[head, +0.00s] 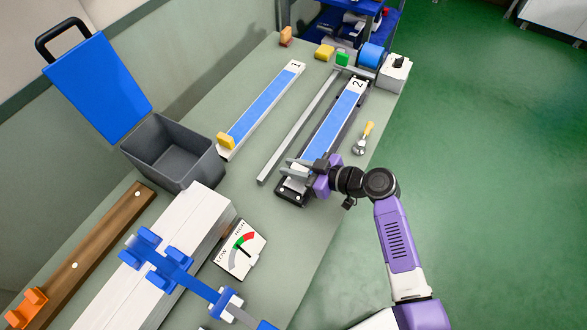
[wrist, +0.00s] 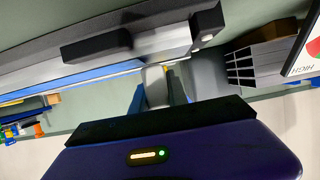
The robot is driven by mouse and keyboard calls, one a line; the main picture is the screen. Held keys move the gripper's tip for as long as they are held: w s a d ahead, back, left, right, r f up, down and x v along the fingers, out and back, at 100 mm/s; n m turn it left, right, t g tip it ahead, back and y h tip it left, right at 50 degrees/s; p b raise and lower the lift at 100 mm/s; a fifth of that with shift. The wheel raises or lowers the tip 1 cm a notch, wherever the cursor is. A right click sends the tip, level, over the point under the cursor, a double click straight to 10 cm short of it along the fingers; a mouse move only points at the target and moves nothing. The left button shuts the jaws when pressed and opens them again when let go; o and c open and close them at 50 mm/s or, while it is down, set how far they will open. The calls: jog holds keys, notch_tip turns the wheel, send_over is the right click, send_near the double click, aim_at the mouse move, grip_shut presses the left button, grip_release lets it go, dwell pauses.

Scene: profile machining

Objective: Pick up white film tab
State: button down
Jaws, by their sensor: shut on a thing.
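The profile marked 2 (head: 334,127) lies on the bench with a blue film strip along its top and a dark holder at its near end. My gripper (head: 298,167) is at that near end, its grey fingers reaching in from the right, just over the profile. It is shut on the white film tab, which is mostly hidden between the fingers. In the wrist view, the grey fingers of my gripper (wrist: 182,83) are close together in front of the profile and its blue film (wrist: 80,80).
A second profile marked 1 (head: 262,107) lies to the left with a yellow block at its near end. A grey rail (head: 298,128) lies between the two. A grey bin (head: 170,150) with a blue lid, a gauge (head: 240,248) and a yellow-handled tool (head: 364,138) are nearby.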

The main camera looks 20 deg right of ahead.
notch_tip(320, 180, up, 22)
jog(key=w+d, duration=0.1)
jog(key=shift+d+f, duration=0.15)
jog(key=shift+f, duration=0.05)
dwell(0.4)
